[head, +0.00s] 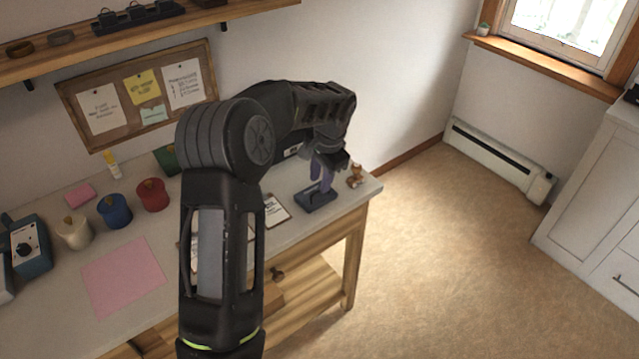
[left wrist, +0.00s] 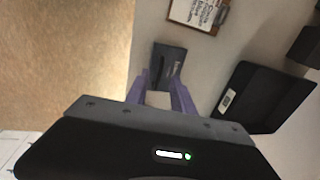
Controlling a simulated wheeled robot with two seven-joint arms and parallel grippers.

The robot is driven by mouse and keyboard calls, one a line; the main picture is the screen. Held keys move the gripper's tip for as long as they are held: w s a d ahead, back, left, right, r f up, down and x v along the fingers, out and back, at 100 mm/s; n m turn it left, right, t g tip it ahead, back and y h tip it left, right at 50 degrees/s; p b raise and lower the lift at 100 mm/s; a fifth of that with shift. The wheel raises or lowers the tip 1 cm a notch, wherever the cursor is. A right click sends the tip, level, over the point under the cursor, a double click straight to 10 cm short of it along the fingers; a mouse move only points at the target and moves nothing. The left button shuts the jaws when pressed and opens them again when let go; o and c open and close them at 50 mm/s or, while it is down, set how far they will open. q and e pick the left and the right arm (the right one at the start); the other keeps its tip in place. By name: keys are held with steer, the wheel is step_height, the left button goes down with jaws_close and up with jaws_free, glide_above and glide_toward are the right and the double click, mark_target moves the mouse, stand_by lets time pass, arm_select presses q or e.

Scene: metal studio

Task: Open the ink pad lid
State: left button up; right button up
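The ink pad (head: 314,203) is a small dark blue-grey rectangular case on the table near its right end. In the left wrist view the ink pad (left wrist: 170,60) is a dark rectangle with small pale lettering, just beyond my fingers. I cannot tell clearly whether its lid is raised. My left gripper (head: 322,181) reaches down over the pad, with its fingers partly hiding it. In the left wrist view the purple fingers of my left gripper (left wrist: 160,77) stand apart with nothing held between them. Contact with the pad is unclear. My right gripper is in neither view.
A small brown object (head: 355,176) stands close to the right of the pad, near the table end. A clipboard (head: 274,210) lies to the left. A black object (left wrist: 263,97) lies right of my fingers in the left wrist view. Pink paper (head: 123,275) and jars are farther left.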

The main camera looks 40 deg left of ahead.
arm_select(q)
steer(key=shift+w+a+f, duration=0.1)
steer(key=shift+a+f, duration=0.1)
steer(key=shift+f, duration=1.15)
jaws_close()
stand_by(0.4)
